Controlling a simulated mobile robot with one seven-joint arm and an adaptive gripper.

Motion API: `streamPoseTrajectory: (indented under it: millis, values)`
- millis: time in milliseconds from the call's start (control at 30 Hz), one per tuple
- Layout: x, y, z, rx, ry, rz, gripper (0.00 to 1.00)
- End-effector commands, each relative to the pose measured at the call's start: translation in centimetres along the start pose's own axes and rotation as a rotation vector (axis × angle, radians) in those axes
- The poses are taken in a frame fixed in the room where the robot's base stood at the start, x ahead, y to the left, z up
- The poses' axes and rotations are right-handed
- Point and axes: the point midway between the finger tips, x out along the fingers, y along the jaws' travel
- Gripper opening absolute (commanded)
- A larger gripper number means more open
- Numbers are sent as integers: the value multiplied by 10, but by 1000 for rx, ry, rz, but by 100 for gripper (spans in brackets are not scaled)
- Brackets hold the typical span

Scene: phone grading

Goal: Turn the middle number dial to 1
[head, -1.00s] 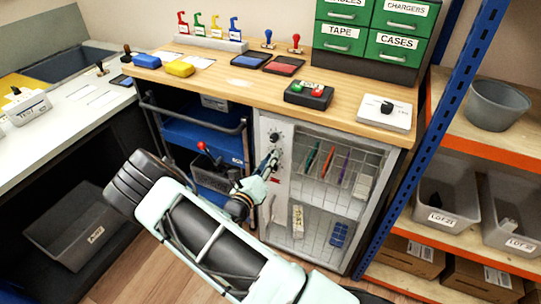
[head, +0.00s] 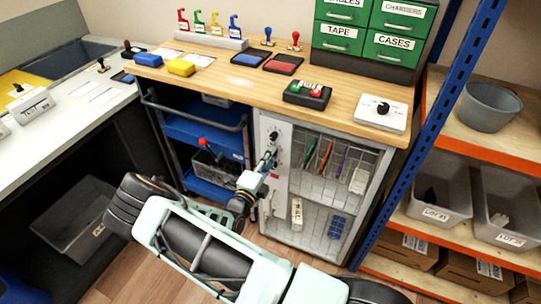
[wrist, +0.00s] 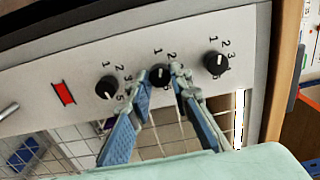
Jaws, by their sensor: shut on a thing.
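The middle number dial (wrist: 159,75) is a round black knob on a light grey panel. My gripper (wrist: 161,73) has its two blue-grey fingers on either side of this dial, shut on it. The numbers 1 and 2 show above the dial; its lower part and other markings are partly hidden by the fingers. I cannot clearly tell which number its pointer faces. In the head view my gripper (head: 268,161) reaches the panel on the cabinet's left side and hides the middle dial.
Two similar dials flank it in the wrist view: one at left (wrist: 107,87), one at right (wrist: 215,62). A red rectangle (wrist: 63,93) is on the panel. Wire-mesh compartments (head: 322,185) lie beside it. A blue cart (head: 190,135) stands left of the cabinet, a blue rack post (head: 425,125) right.

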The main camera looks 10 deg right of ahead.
Motion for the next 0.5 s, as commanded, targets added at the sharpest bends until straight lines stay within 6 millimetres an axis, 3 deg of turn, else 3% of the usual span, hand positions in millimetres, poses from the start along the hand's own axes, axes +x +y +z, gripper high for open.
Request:
streamPoseTrajectory:
  millis: [500]
  values:
    - [0, 0, 0, -136, -3, 3, 0]
